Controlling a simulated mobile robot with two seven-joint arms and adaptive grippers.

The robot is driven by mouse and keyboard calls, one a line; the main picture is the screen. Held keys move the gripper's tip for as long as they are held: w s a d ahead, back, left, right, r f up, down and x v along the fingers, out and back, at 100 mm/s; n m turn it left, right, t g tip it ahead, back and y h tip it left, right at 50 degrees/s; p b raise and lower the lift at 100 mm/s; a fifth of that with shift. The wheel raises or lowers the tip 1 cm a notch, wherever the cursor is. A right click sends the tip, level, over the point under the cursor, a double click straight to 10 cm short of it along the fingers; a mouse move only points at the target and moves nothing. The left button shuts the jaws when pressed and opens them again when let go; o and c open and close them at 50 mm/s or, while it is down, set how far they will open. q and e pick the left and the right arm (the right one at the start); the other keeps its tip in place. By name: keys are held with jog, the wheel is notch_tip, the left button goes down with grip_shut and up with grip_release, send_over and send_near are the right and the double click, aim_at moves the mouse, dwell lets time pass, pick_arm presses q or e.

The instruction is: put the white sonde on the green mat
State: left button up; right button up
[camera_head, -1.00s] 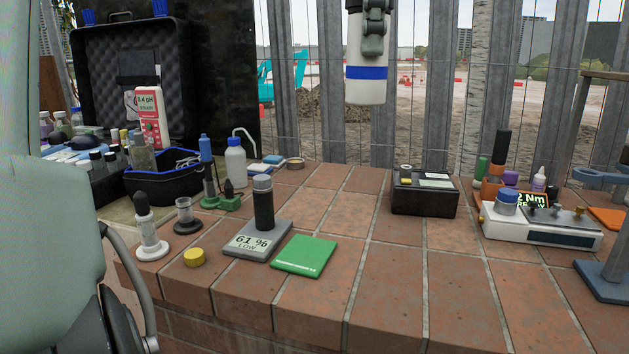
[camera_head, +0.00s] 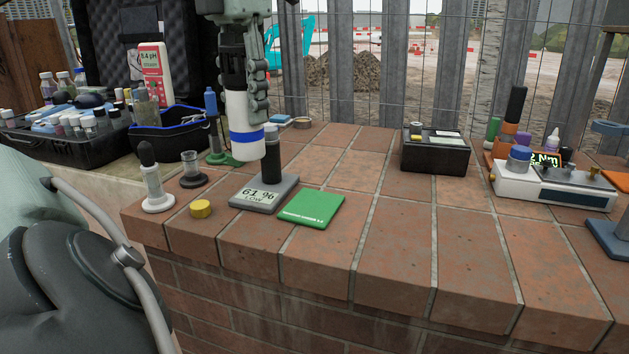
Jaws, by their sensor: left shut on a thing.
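The white sonde (camera_head: 242,112) with a blue band hangs upright from my left gripper (camera_head: 245,80), whose fingers are shut on its upper part. Its lower end is above the brick top, beside the dark cylinder (camera_head: 272,165) in the picture; whether they touch I cannot tell. The green mat (camera_head: 312,208) lies flat and bare on the bricks, to the right of and lower in the picture than the sonde. My right gripper is not in view.
The dark cylinder stands on a grey display unit (camera_head: 256,196) at the mat's left. A yellow cap (camera_head: 201,209), a white-based probe (camera_head: 153,185) and a small cup (camera_head: 191,168) stand farther left. A black box (camera_head: 435,155) sits right. Bricks between mat and box are clear.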

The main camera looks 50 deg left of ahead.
pick_arm(q)
jog(key=shift+w+d+f+p, duration=0.35)
jog(key=shift+w+d+f, duration=0.1)
jog(key=shift+w+f, duration=1.25)
jog(key=shift+w+d+f+p, duration=0.3)
jog(key=shift+w+d+f, duration=0.1)
jog(key=shift+w+f, duration=1.35)
jog(key=shift+w+d+f+p, duration=0.35)
jog(key=shift+w+d+f, duration=0.1)
jog(key=shift+w+f, duration=1.25)
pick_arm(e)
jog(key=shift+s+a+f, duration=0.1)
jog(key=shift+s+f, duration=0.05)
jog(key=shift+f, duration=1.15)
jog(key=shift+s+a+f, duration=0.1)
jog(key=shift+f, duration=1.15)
pick_arm(q)
jog(key=shift+f, duration=0.15)
jog(key=o, duration=1.4)
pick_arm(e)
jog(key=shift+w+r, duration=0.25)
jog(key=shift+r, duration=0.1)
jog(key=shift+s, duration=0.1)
